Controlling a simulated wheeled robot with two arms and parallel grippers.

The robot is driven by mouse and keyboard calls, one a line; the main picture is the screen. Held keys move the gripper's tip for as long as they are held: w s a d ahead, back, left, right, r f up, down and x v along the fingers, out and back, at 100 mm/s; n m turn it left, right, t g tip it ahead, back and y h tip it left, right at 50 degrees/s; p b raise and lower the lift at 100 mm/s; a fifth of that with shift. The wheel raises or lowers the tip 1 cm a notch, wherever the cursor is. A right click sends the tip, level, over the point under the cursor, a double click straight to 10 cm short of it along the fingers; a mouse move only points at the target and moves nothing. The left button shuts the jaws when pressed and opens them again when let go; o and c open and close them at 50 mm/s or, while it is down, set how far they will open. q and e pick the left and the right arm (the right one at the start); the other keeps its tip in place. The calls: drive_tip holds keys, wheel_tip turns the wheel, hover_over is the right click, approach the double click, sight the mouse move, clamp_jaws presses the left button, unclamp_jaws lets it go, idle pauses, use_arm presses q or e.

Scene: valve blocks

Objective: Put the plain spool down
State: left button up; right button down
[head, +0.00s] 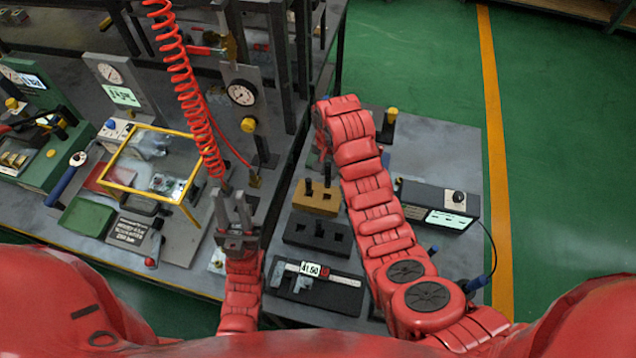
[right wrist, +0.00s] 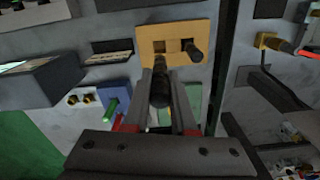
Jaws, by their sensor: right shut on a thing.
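My right gripper (right wrist: 165,98) is shut on a dark spool (right wrist: 160,88), which I take to be the plain spool. In the right wrist view it hangs at the near edge of a tan block (right wrist: 172,30) with two square holes. Another dark spool (right wrist: 193,51) stands in the block's right hole there. In the head view the tan block (head: 316,201) lies left of my right arm, which hides most of the right gripper. I cannot tell whether the held spool touches the block. My left gripper (head: 234,200) looks open and empty, left of the block.
A black block with holes (head: 318,236) and a tray with a caliper (head: 330,290) lie nearer me. A display box (head: 440,203) stands to the right. A yellow-framed case (head: 150,185) and a red coiled hose (head: 190,95) are to the left.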

sight(328, 187)
drive_tip(key=f+b, duration=0.2)
drive_tip(key=f, duration=0.1)
drive_tip(key=f+b, duration=0.2)
drive_tip(key=shift+s, duration=0.4)
drive_tip(key=shift+w+f, duration=0.25)
drive_tip(key=shift+f, duration=0.6)
drive_tip(key=shift+s+f+p, duration=0.15)
drive_tip(key=shift+f+p, duration=0.45)
drive_tip(key=shift+f, duration=0.6)
drive_tip(key=c, duration=1.2)
unclamp_jaws()
drive_tip(key=shift+f, duration=0.2)
drive_tip(key=o, duration=0.5)
drive_tip(key=shift+r, duration=0.1)
drive_tip(key=shift+c, duration=0.2)
